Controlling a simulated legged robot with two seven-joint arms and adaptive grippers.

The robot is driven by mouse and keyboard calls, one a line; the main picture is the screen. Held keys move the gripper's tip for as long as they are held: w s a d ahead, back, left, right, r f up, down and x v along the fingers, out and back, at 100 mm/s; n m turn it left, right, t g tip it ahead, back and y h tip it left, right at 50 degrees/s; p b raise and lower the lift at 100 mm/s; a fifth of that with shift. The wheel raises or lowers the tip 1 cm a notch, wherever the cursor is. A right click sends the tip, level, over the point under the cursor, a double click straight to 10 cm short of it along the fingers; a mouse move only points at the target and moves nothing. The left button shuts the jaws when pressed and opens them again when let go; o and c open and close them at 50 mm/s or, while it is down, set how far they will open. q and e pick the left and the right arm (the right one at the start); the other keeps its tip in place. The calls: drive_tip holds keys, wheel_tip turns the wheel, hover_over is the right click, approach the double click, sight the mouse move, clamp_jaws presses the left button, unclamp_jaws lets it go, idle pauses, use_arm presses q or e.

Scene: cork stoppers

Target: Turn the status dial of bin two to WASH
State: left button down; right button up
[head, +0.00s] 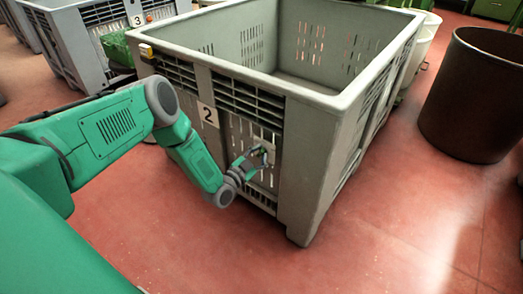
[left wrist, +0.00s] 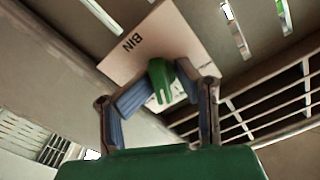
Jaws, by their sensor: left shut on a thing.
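Bin two is the large grey slatted bin (head: 310,130) in the middle of the head view, with a white "2" label (head: 208,115) on its front. A small pale dial plate (head: 267,146) is on that front, right of the label. In the left wrist view the plate (left wrist: 178,35) reads "BIN"; its other markings are hidden. The green status dial (left wrist: 160,78) stands out from it. My left gripper (head: 257,160) is at the plate. In the left wrist view its blue-padded fingers (left wrist: 160,92) are shut on the dial. Its setting cannot be read.
Bin three, grey with a "3" label (head: 137,20), stands at the back left. A brown round drum (head: 475,95) stands at the right. The red floor (head: 400,235) in front of bin two is clear. Bin two is empty where its inside shows.

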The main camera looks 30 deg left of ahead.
use_arm(q)
drive_tip(key=m+p, duration=0.1)
drive_tip(key=m, duration=0.2)
drive_tip(key=shift+a+m, duration=0.1)
drive_tip(key=shift+m, duration=0.2)
drive_tip(key=shift+s+f+m+p, duration=0.1)
drive_tip(key=shift+m+p, duration=0.4)
drive_tip(key=shift+m, duration=0.9)
drive_tip(key=shift+a, duration=0.1)
drive_tip(key=c, duration=1.6)
unclamp_jaws()
drive_tip(key=shift+o, duration=0.2)
drive_tip(key=shift+f, duration=0.1)
drive_tip(key=shift+s, duration=0.15)
drive_tip(key=s+a, duration=0.1)
drive_tip(key=s, duration=1)
drive_tip(key=shift+s, duration=0.35)
